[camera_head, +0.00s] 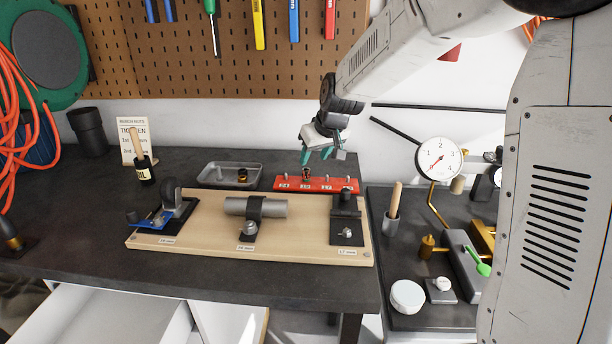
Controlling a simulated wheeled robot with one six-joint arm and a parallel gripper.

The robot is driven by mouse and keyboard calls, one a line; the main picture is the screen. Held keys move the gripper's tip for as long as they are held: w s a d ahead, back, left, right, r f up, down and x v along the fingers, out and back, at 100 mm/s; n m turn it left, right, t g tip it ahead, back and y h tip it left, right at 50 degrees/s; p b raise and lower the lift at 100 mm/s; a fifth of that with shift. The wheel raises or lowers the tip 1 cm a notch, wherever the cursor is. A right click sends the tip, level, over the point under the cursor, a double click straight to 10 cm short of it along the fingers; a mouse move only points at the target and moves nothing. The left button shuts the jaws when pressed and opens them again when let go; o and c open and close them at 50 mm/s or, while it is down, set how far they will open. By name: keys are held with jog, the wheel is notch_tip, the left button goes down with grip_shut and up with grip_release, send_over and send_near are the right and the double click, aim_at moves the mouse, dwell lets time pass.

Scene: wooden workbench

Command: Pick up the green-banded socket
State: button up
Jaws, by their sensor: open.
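A red socket rail (314,185) lies at the back of the dark workbench, with several small sockets or posts standing along it. A dark socket with a brownish tint (306,175) stands left of the rail's middle. I cannot make out a green band on any socket at this size. My gripper (317,155) hangs just above the rail with its teal fingers apart, pointing down. Its left finger is close above the brownish socket; I cannot tell whether they touch. Nothing shows between the fingers.
A grey tray (203,181) left of the rail holds a silver piece (218,172) and a dark, yellow-banded piece (242,176). A wooden board (200,240) with clamped fixtures lies in front. A dial gauge (438,158) stands to the right. The pegboard (200,75) rises behind.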

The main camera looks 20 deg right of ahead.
aim_at(306, 170)
jog(key=x, duration=0.7)
jog(key=shift+a, duration=0.35)
grip_shut()
